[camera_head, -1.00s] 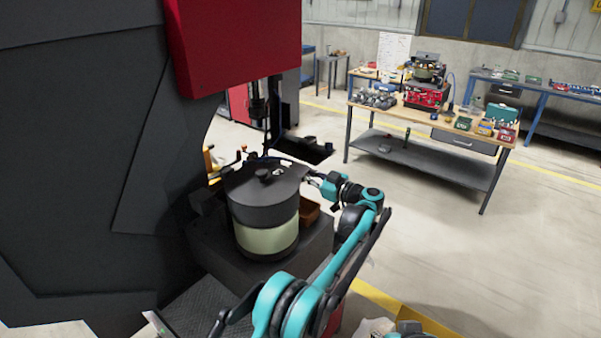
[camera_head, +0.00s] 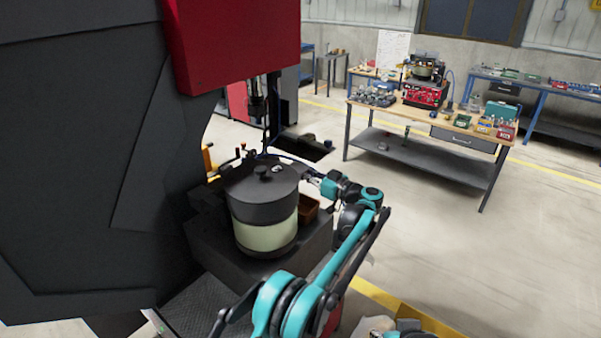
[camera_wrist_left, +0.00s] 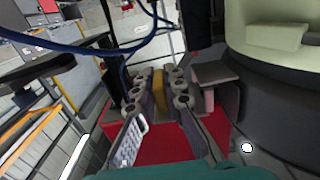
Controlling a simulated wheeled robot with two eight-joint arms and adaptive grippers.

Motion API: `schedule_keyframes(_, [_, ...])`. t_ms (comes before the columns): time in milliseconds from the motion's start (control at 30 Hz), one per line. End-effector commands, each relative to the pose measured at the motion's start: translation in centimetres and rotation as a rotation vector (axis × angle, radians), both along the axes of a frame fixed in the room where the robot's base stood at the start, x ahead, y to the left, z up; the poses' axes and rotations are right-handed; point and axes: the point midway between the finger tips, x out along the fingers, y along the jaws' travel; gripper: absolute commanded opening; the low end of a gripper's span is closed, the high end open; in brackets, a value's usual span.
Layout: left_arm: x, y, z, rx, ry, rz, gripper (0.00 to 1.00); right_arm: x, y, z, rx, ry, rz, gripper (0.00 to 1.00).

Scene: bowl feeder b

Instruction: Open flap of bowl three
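A bowl feeder stands on a dark machine base, with a black lid (camera_head: 262,196) and a cream band (camera_head: 266,236). A small pale spot shows near the lid's rear right edge. I cannot make out the flap's outline. My left gripper (camera_head: 313,178) is right beside the lid's right edge, pointing left; whether it touches is unclear. In the left wrist view, the gripper's fingers (camera_wrist_left: 160,95) are apart with a gap between them, and I see nothing held. The bowl's pale band (camera_wrist_left: 272,60) is at the right there.
A brown box (camera_head: 308,210) sits right of the bowl, under my left arm. A large dark machine body (camera_head: 90,160) fills the left, with a red housing (camera_head: 235,45) above. Floor at the right is clear.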

Motion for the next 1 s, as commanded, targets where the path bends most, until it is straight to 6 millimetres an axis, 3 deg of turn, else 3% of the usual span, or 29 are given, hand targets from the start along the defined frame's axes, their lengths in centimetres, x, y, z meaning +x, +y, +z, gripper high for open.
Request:
schedule_keyframes(433, [-0.4,-0.7,0.0,-0.001,-0.001,-0.002,0.19,0.0,0.0,0.0,0.000,0.000,0.000,0.40])
schedule_keyframes(800, [-4.8,-6.8,0.0,0.000,0.000,-0.004,0.19,0.0,0.0,0.0,0.000,0.000,0.000,0.40])
schedule_keyframes(1000, [-6.5,-9.1,0.0,0.000,0.000,-0.002,0.19,0.0,0.0,0.0,0.000,0.000,0.000,0.40])
